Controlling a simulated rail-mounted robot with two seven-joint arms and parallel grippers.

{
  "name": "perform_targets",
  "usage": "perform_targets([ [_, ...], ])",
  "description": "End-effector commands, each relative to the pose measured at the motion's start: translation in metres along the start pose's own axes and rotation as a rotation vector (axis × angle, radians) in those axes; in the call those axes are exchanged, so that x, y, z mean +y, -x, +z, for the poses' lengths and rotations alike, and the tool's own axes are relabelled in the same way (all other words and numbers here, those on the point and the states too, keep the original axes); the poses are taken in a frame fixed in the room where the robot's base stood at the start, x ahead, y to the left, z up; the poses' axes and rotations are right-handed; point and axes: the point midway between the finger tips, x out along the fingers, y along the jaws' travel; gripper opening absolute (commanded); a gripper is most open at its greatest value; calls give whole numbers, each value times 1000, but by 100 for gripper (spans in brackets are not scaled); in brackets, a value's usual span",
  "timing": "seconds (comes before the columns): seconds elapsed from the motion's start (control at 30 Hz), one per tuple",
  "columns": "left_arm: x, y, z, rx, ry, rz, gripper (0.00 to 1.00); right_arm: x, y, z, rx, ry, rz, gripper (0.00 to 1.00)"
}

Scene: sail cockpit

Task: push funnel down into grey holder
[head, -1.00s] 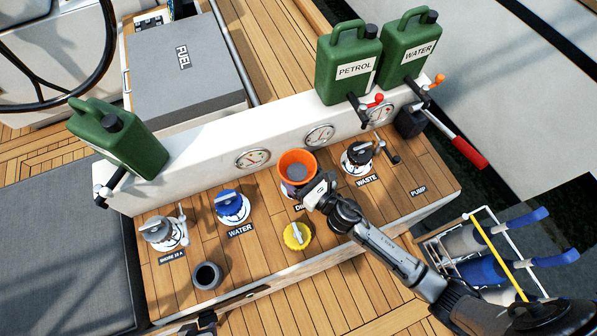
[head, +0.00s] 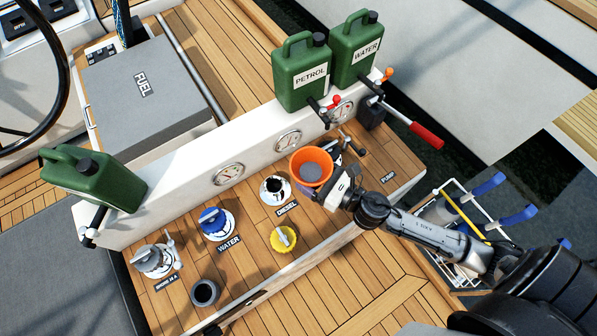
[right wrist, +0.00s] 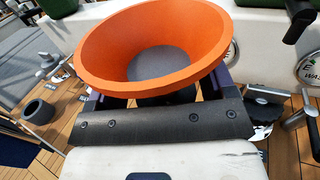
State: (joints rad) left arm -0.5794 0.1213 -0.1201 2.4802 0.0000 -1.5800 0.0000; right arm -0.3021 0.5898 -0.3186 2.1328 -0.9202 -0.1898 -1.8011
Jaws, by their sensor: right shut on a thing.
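The orange funnel (head: 311,168) is in my right gripper (head: 322,190), which is shut on it. The funnel is held mouth up, right of the open DIESEL filler (head: 275,189) in the head view. In the right wrist view the wide orange rim (right wrist: 150,45) fills the top and the fingers are under it; its spout is hidden. The grey holder (head: 205,292), a dark round cup, stands empty on the wooden panel at the front left, well apart from the funnel. It also shows at the left of the right wrist view (right wrist: 38,112). My left gripper is not clearly seen.
A yellow cap (head: 284,239) lies between funnel and holder. The blue WATER cap (head: 213,222) and grey shore socket (head: 153,260) stand nearby. Green cans (head: 300,75) stand along the white ledge (head: 185,180) behind. The waste fitting is mostly hidden behind the funnel.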

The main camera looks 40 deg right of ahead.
Motion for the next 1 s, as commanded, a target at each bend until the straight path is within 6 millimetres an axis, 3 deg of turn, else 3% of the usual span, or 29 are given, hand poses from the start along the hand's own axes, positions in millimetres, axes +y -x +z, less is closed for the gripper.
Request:
perform_targets([
  [0.5,-1,30,-10,-1,1,1,49,-4,10,35,-1,0,1,52],
  [1.0,0,33,-10,-1,3,2,49,-4,10,37,0,0,1,52],
])
